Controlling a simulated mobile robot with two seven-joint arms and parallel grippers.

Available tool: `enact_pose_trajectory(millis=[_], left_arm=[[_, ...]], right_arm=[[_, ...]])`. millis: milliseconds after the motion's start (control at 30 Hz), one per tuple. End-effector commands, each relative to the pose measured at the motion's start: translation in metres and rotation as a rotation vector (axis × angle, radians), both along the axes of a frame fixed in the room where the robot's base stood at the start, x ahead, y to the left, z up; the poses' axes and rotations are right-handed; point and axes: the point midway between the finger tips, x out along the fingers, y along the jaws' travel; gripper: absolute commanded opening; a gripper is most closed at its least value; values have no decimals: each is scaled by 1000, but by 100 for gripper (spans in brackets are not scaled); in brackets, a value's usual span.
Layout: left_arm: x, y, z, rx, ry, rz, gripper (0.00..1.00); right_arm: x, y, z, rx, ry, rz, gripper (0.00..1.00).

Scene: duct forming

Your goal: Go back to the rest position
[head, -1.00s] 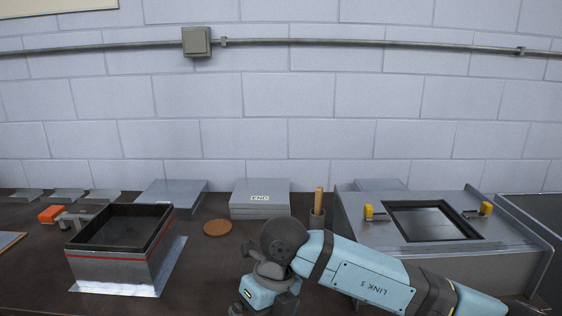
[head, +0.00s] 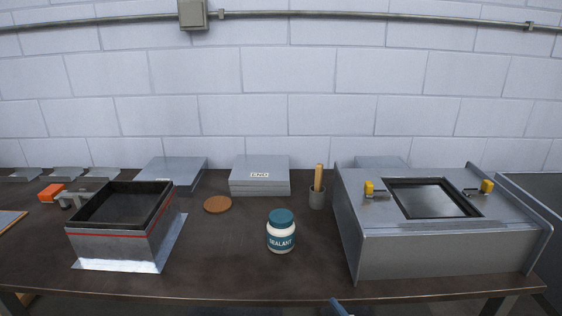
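Neither of my grippers shows in the head view now. Only a small blue tip of something (head: 341,307), which I cannot make out for sure, shows at the bottom edge. A white sealant jar (head: 281,235) with a teal lid stands upright on the dark workbench (head: 230,275), with nothing touching it. A square metal duct piece (head: 115,247) with a dark rim and a red line stands on the left. A large grey metal housing (head: 440,255) with a framed opening and yellow clips stands on the right.
A cup with a wooden-handled tool (head: 317,192), a stack of plates labelled END (head: 259,179), a round brown disc (head: 217,204) and an orange-handled tool (head: 53,192) lie farther back. The bench's front middle is clear around the jar.

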Motion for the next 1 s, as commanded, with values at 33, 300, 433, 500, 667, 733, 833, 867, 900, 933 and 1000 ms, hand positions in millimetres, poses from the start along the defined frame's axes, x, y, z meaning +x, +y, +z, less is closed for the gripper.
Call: enact_pose_trajectory(millis=[33,300,433,500,667,733,833,867,900,933,1000], left_arm=[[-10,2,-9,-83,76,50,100],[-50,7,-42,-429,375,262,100],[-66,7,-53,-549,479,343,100],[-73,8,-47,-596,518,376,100],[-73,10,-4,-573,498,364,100],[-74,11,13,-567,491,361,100],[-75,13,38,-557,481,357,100],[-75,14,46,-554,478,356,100],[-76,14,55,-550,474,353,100],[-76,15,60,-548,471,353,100],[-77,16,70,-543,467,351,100]], right_arm=[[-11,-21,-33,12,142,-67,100],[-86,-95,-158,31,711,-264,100],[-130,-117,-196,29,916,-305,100],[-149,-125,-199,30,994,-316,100],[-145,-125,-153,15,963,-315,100],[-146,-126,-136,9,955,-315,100],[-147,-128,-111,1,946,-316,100],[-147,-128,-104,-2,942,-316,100],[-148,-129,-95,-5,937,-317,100],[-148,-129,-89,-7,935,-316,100],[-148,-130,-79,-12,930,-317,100]])
